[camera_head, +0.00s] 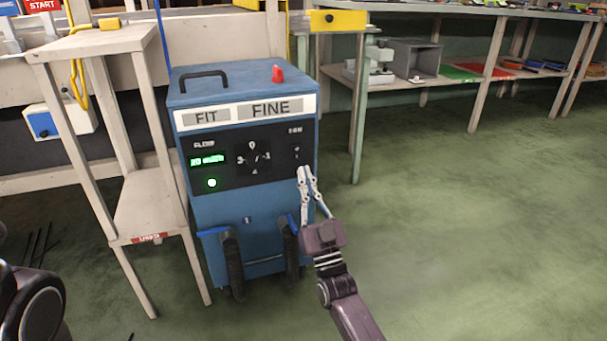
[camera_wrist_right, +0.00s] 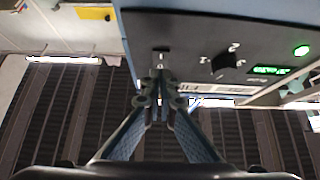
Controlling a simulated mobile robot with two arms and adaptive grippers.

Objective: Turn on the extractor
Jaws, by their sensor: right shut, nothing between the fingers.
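The extractor (camera_head: 220,235) is a blue box with "FIT" and "FINE" labels on its upper front. Its black control panel (camera_head: 230,175) carries a lit green display (camera_head: 208,160), a glowing green round light (camera_head: 212,183), a dial (camera_head: 252,158) with numbers around it, and a small switch (camera_head: 297,150) at the right. My right gripper (camera_head: 304,172) is shut and empty, its tips just below the switch. In the right wrist view, the shut fingertips (camera_wrist_right: 161,85) lie close to the small switch (camera_wrist_right: 160,56); contact cannot be told. My left gripper is out of view.
A beige stand (camera_head: 150,205) is close to the extractor's left side. A red knob (camera_head: 278,74) and black handle sit on its top; dark hoses (camera_head: 234,265) hang in front. A bench (camera_head: 470,85) stands behind right. The green floor at right is clear.

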